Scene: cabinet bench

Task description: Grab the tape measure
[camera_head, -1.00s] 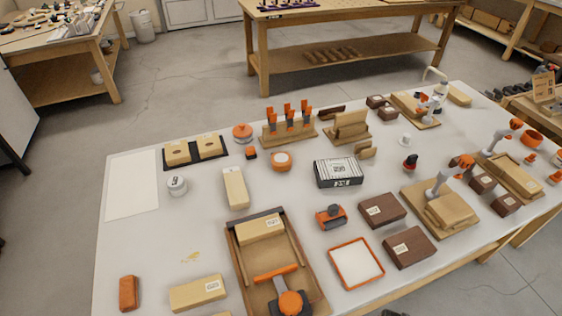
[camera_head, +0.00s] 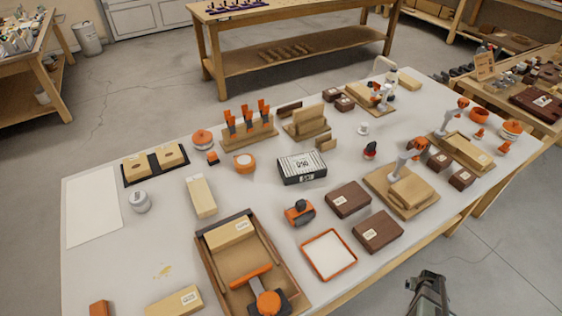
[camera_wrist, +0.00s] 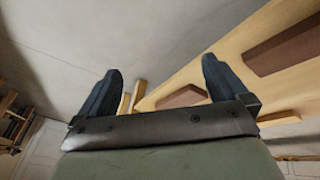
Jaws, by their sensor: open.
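A rounded orange case with a pale round face (camera_head: 245,163) sits on the grey-white bench, left of the black-and-white box; it looks most like the tape measure, but the small size leaves this unsure. My gripper (camera_head: 430,275) is at the lower right of the head view, off the bench's front edge and far from that case. In the wrist view my gripper (camera_wrist: 160,72) shows two dark fingers spread apart with nothing between them. I cannot make out the tape measure in the wrist view.
Around the case stand an orange clamp rack (camera_head: 248,133), a black-and-white box (camera_head: 302,168), a pale block (camera_head: 201,196) and an orange-and-black tool (camera_head: 299,212). Dark brown boxes (camera_head: 378,232) and an orange-rimmed tray (camera_head: 329,256) lie nearer the front edge.

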